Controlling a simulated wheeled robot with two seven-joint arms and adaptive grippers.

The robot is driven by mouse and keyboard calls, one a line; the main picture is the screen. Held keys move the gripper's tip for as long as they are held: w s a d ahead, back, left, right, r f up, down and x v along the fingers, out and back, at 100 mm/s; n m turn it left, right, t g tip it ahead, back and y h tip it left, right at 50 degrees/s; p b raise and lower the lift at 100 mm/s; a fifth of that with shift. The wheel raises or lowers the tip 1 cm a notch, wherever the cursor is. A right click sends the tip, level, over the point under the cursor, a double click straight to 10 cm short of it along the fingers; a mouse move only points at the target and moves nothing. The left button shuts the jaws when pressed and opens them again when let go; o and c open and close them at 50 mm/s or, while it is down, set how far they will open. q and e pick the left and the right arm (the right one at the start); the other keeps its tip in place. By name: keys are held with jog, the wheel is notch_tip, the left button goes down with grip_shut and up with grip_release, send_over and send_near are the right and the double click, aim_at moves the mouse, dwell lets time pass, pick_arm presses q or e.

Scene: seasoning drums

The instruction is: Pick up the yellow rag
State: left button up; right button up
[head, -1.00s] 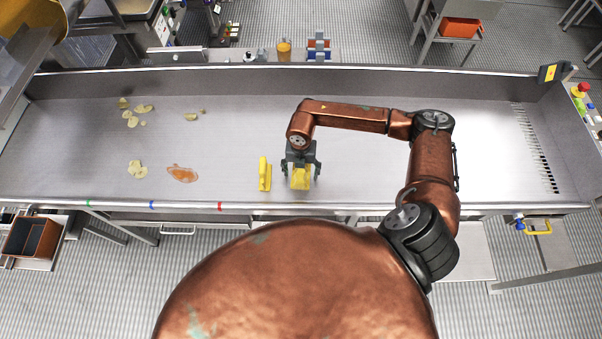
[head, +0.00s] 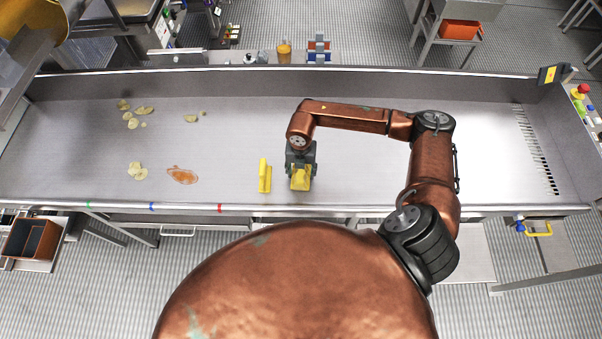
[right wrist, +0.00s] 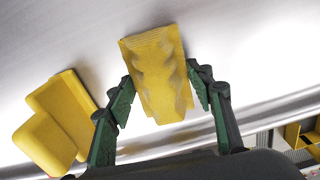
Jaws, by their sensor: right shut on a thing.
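The yellow rag (head: 301,182) is on the steel tray surface, right of centre in the head view. My right gripper (head: 300,174) is over it, with its fingers shut on the rag. In the right wrist view the folded, wavy rag (right wrist: 158,70) lies between the two green finger pads of the right gripper (right wrist: 160,105). A second yellow thing, with a handle-like upright part (head: 264,174), stands just left of the rag. It also shows at the left in the right wrist view (right wrist: 58,122). My left gripper is not in view.
The steel tray (head: 400,185) has raised walls. Pale chips (head: 138,171) and an orange-brown spill (head: 182,175) lie at its left. Drain slots are at the right end. Much of the tray's right part is clear.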

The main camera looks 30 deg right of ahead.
aim_at(296, 183)
notch_tip(296, 183, up, 2)
jog(key=shift+w+r, duration=0.1)
jog(key=shift+r, duration=0.05)
jog(key=a+r, duration=0.1)
jog(key=s+a+r, duration=0.1)
jog(key=r, duration=0.1)
jog(key=s+a+r+b, duration=0.1)
jog(key=r, duration=0.1)
jog(key=shift+s+a, duration=0.15)
jog(key=shift+a, duration=0.1)
jog(key=s+a+r+b, duration=0.1)
jog(key=s+a+r, duration=0.4)
jog(key=a, duration=0.3)
jog(key=shift+s, duration=0.4)
jog(key=shift+r, duration=0.1)
jog(key=o, duration=0.5)
jog(key=c, duration=0.4)
